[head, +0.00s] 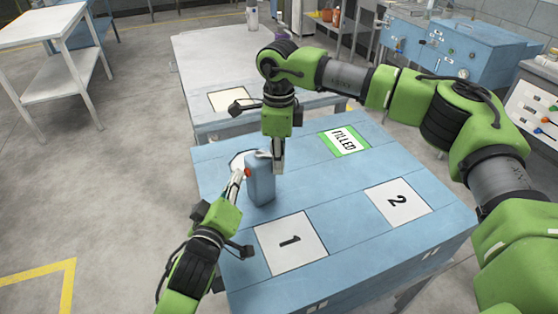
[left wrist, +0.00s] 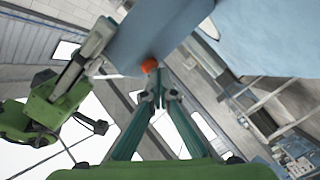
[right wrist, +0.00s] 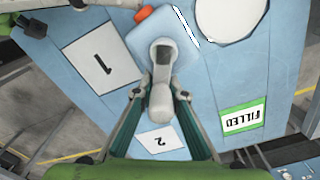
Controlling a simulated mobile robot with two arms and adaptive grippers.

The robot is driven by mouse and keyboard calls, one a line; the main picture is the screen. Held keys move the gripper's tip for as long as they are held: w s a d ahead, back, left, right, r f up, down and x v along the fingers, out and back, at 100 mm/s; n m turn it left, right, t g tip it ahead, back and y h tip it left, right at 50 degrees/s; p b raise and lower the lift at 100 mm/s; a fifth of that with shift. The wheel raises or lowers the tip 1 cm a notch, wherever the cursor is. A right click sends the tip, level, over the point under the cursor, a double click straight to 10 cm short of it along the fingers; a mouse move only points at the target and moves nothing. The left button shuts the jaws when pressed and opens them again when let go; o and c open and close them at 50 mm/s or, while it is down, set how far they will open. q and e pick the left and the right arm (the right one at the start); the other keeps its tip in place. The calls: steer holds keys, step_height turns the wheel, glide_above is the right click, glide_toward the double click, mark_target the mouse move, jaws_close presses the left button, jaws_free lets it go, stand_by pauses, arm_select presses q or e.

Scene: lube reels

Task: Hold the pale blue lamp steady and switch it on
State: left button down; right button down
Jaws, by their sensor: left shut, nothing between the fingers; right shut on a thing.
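The pale blue lamp (head: 262,188) stands upright on the blue table, left of the middle. My right gripper (head: 277,162) comes from above and is shut on the lamp's grey top piece, which shows in the right wrist view (right wrist: 161,95). An orange-red button (head: 248,173) sticks out of the lamp's side; it also shows in the left wrist view (left wrist: 149,65). My left gripper (head: 241,174) is shut and empty, its tips close beside the button. In the left wrist view its fingertips (left wrist: 159,95) point at the lamp's side. I cannot tell whether they touch the button.
The blue table (head: 335,200) carries a white plate marked 1 (head: 290,242), a plate marked 2 (head: 397,201) and a green-edged FILLED plate (head: 344,141). A white round patch (right wrist: 225,15) lies beside the lamp. A grey table (head: 215,55) stands behind.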

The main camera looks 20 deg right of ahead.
arm_select(q)
steer(key=shift+s+a, duration=0.15)
steer(key=shift+a, duration=0.35)
arm_select(e)
steer(key=shift+r, duration=0.1)
arm_select(q)
steer(key=s+a, duration=0.1)
steer(key=a, duration=0.4)
steer(key=shift+s+a, duration=0.4)
arm_select(e)
steer(key=c, duration=2)
jaws_free()
steer(key=shift+o, duration=0.2)
